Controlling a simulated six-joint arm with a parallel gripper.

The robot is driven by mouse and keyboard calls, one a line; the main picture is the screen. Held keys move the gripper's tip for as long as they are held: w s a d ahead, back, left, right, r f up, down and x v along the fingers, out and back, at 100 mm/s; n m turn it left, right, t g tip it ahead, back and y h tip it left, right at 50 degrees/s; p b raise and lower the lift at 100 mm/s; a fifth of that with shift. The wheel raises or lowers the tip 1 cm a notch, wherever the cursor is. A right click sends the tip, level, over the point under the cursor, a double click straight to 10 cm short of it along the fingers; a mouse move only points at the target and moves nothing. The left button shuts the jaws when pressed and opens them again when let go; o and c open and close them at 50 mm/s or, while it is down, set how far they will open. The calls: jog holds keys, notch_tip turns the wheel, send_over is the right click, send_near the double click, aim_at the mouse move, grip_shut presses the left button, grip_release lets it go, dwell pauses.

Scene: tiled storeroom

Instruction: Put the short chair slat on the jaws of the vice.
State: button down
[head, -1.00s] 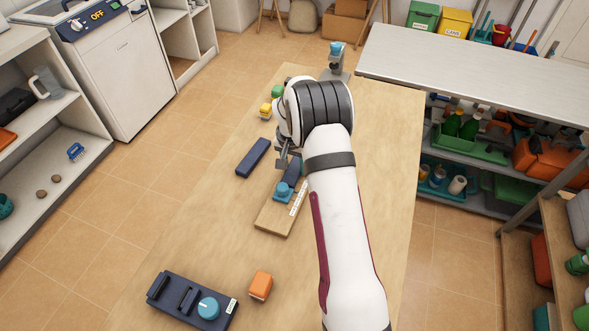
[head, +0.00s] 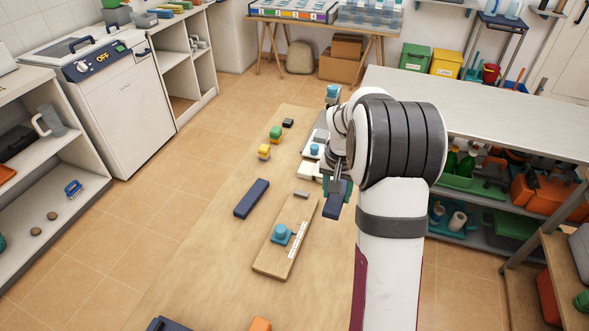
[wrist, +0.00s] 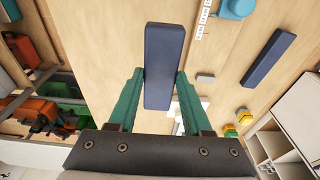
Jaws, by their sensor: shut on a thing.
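My gripper (head: 337,183) is shut on a dark blue slat (head: 335,203) and holds it above the bench's right side. In the wrist view the held slat (wrist: 165,65) sits between the green fingers and points away from the palm. A second dark blue slat (head: 251,198) lies on the bench to the left; it looks the longer one in the head view. A pale grey fixture with a blue part (head: 314,150) stands just behind my gripper, partly hidden. A blue-topped device (head: 333,93) stands at the bench's far end. I cannot tell which of these is the vice.
A wooden board with a scale and blue knob (head: 282,235) lies at the bench's middle. A small grey block (head: 301,194) is by its far end. Yellow (head: 264,152) and green (head: 275,133) pieces stand farther back.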

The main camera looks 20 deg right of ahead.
jog(key=shift+s+r, duration=0.1)
jog(key=shift+r, duration=0.05)
jog(key=s+a+r+n+y, duration=0.1)
jog(key=s+a+r+n, duration=0.25)
jog(key=a+r, duration=0.55)
jog(key=s+a+r+n, duration=0.2)
jog(key=a+r+n, duration=0.35)
jog(key=a, duration=0.75)
jog(key=s+d+f+m+h, duration=0.1)
jog(key=s+d+f+m, duration=0.3)
jog(key=d+f, duration=0.6)
jog(key=s+d+f+m, duration=0.3)
jog(key=d+f+m, duration=0.25)
jog(key=d, duration=0.85)
send_over(322, 244)
jog(key=shift+n, duration=0.25)
jog(key=f, duration=0.7)
jog(key=shift+s+a+f, duration=0.15)
jog(key=shift+s+f, duration=0.2)
jog(key=shift+f, duration=0.05)
notch_tip(322, 244, down, 3)
jog(key=shift+a+f, duration=0.1)
jog(key=shift+w+f, duration=0.1)
jog(key=shift+f, duration=0.35)
jog(key=shift+f, duration=0.1)
